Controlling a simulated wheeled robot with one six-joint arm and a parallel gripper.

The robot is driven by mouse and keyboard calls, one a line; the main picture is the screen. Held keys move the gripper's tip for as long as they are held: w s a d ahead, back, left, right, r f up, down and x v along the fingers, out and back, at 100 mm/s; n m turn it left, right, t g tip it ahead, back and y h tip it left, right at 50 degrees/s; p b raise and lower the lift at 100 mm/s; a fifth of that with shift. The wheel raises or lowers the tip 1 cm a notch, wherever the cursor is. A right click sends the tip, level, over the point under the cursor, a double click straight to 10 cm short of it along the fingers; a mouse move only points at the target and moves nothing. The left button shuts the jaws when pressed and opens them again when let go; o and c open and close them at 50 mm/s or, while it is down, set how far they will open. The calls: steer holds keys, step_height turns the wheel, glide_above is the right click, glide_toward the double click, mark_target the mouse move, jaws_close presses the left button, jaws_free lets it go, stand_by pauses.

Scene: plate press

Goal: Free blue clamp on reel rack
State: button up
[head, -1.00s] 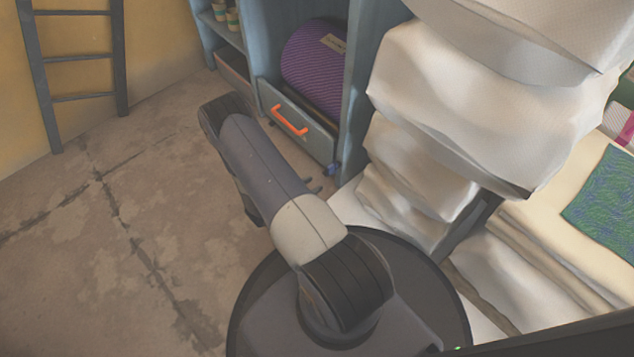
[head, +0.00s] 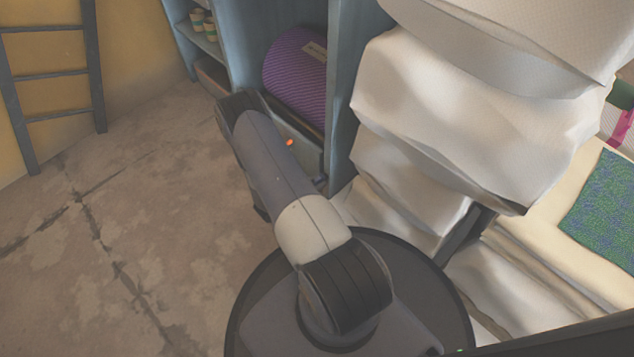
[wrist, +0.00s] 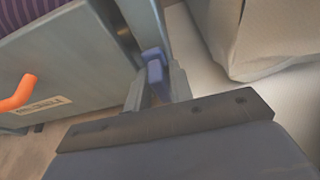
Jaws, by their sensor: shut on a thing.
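The blue clamp (wrist: 155,74) is in the wrist view, at the edge of the rack beside the grey drawer front. My gripper (wrist: 158,88) has its two fingers on either side of the clamp and is shut on it. In the head view a small dark-blue piece, apparently the clamp (head: 321,179), shows at the lower right of the drawer. My arm hides the gripper there. The reel rack (head: 345,90) is blue-grey and holds a purple ribbed roll (head: 292,75).
The drawer front has an orange handle (wrist: 18,93) and a small label, at left in the wrist view. Large white wrapped bundles (head: 430,120) are stacked close on the right of the rack. A ladder (head: 50,75) leans at the far left. The floor at left is clear.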

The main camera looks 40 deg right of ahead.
steer(key=shift+n, duration=0.3)
jaws_close()
steer(key=shift+w+n+g, duration=0.1)
steer(key=shift+n+g, duration=0.8)
steer(key=n+g, duration=0.1)
steer(key=n, duration=0.1)
steer(key=shift+a+f+n+h, duration=0.1)
steer(key=shift+n+h, duration=0.2)
steer(key=shift+h, duration=0.1)
steer(key=shift+w+n+g+h, duration=0.1)
steer(key=shift+n+g+h, duration=0.3)
steer(key=shift+n+g, duration=0.7)
steer(key=shift+f+n+g+h, duration=0.1)
steer(key=shift+n+g+h, duration=0.25)
steer(key=shift+n, duration=1.05)
steer(key=o, duration=0.7)
jaws_free()
